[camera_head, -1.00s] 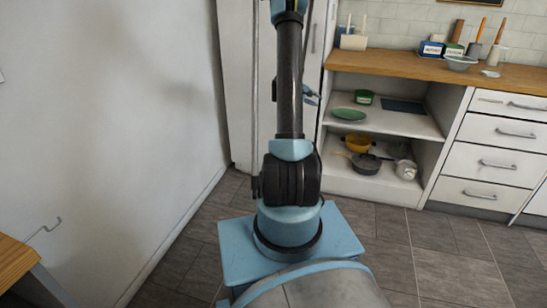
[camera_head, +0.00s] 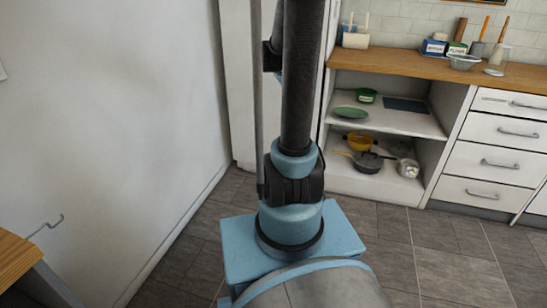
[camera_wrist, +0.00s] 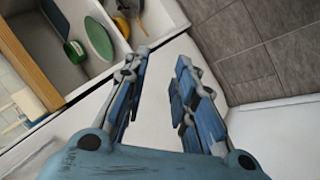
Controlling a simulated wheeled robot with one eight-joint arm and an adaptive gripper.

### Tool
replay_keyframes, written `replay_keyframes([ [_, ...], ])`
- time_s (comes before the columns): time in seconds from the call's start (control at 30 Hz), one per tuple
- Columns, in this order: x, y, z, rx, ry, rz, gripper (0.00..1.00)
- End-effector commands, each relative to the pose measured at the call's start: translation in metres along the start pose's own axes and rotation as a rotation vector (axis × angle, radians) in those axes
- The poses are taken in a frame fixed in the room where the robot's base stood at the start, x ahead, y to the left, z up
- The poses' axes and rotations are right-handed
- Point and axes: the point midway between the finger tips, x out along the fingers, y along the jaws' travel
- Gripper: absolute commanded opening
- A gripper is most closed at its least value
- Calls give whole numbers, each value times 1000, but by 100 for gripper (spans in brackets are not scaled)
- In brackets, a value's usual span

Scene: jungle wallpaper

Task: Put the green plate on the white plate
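The green plate (camera_head: 351,112) lies flat on the upper shelf of the open cabinet, near its left front. It also shows in the wrist view (camera_wrist: 98,38), at the upper left beyond my fingers. A small, pale, flat round item (camera_head: 493,72) on the counter looks like the white plate, but it is too small to be sure. My gripper (camera_wrist: 164,64) is open and empty in the wrist view, its two blue fingers apart. It is clear of the green plate, and the head view does not show it.
A green container (camera_head: 367,96) and a dark flat board (camera_head: 405,105) share the shelf. A yellow pot (camera_head: 358,142), a dark pan (camera_head: 367,162) and a silver pot (camera_head: 407,168) stand below. The wooden counter (camera_head: 400,64) overhangs the shelf. Floor before the drawers is free.

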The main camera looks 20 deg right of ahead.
Motion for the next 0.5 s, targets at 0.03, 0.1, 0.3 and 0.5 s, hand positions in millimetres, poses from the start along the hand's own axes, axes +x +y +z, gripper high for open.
replay_keyframes([
  [0.03, -10, -7, 12, 6, -1, -22, 25],
  [0.1, -22, -17, 28, 16, -4, -54, 25],
  [0.3, -53, -47, 74, 43, -16, -146, 25],
  [0.5, -77, -79, 122, 65, -32, -239, 25],
])
